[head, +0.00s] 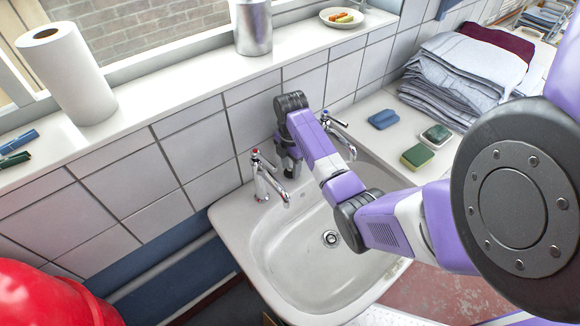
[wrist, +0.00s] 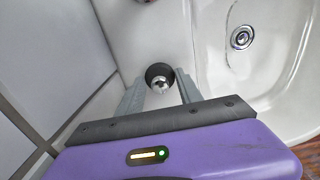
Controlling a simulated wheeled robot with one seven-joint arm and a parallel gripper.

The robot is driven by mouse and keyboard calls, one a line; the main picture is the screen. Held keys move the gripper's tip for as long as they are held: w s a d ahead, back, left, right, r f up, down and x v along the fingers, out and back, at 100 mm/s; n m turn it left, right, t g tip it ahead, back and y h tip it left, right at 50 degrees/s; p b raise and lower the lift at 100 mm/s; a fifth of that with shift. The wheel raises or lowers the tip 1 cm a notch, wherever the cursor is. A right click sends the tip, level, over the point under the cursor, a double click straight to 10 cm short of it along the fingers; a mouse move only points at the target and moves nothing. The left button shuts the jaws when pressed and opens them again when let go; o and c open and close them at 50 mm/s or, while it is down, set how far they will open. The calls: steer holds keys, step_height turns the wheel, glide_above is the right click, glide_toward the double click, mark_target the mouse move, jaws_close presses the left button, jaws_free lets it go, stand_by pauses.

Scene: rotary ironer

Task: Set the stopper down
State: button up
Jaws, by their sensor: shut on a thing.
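The stopper (wrist: 151,71) shows in the wrist view as a small dark round piece with a shiny metal centre. It sits between the fingertips of my gripper (wrist: 161,84), which is shut on it. In the head view my gripper (head: 289,168) points down over the back ledge of the white sink (head: 262,238), between the two taps. The stopper cannot be made out there. I cannot tell whether it touches the ledge. The open drain (head: 330,238) lies at the bottom of the basin, and it also shows in the wrist view (wrist: 242,37), right of the stopper.
A chrome tap (head: 262,178) stands left of my gripper and another tap (head: 340,135) right of it. The tiled wall (head: 205,150) is close behind. A blue sponge (head: 383,119), a green sponge (head: 417,157) and folded cloths (head: 465,65) lie on the right counter.

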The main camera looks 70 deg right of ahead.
mark_target(290, 166)
steer(key=shift+w+d+f, duration=0.1)
steer(key=shift+f, duration=0.15)
steer(key=shift+w+f, duration=0.1)
steer(key=shift+f, duration=0.1)
steer(key=shift+f, duration=0.15)
steer(key=o, duration=1.4)
steer(key=shift+c, duration=0.2)
step_height(290, 166, up, 11)
steer(key=shift+r+p, duration=0.7)
steer(key=shift+p, duration=0.35)
